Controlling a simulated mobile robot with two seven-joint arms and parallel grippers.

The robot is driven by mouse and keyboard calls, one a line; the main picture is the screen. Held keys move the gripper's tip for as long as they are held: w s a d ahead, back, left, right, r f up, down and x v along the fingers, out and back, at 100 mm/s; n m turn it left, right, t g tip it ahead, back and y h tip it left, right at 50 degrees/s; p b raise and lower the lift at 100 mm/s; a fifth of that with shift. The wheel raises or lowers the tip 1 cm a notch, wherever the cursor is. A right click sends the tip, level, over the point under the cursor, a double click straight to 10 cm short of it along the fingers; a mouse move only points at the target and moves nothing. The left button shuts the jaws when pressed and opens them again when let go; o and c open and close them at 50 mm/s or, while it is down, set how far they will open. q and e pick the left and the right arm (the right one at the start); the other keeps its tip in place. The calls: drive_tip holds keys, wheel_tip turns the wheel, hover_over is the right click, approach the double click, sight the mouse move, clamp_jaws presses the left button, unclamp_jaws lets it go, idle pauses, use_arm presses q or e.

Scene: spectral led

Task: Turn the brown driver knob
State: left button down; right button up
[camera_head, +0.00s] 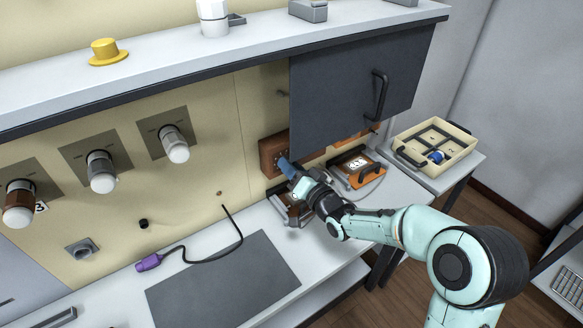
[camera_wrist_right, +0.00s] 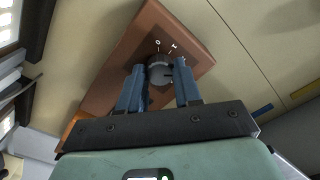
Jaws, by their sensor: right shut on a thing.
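The brown driver (camera_head: 270,153) is a brown box on the cream wall panel, left of the dark cabinet door. In the right wrist view its brown face (camera_wrist_right: 188,47) shows white marks above a dark grey knob (camera_wrist_right: 159,68). My right gripper (camera_head: 284,163) reaches in from the right, at the driver. In the right wrist view its two blue fingers (camera_wrist_right: 159,88) stand on either side of the knob and are shut on it. The head view hides the knob behind the fingers. My left gripper is not in view.
A dark cabinet door (camera_head: 345,105) hangs just right of the driver. An orange meter (camera_head: 356,168) stands on the counter below it, near a cream tray (camera_head: 462,150). A purple plug (camera_head: 149,263) and cable lie near a grey mat (camera_head: 222,283).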

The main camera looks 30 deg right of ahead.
drive_tip(key=shift+f, duration=0.1)
drive_tip(key=o, duration=1)
drive_tip(key=shift+o, duration=0.2)
drive_tip(key=s+d, duration=0.1)
drive_tip(key=s, duration=1.2)
drive_tip(key=shift+s, duration=0.2)
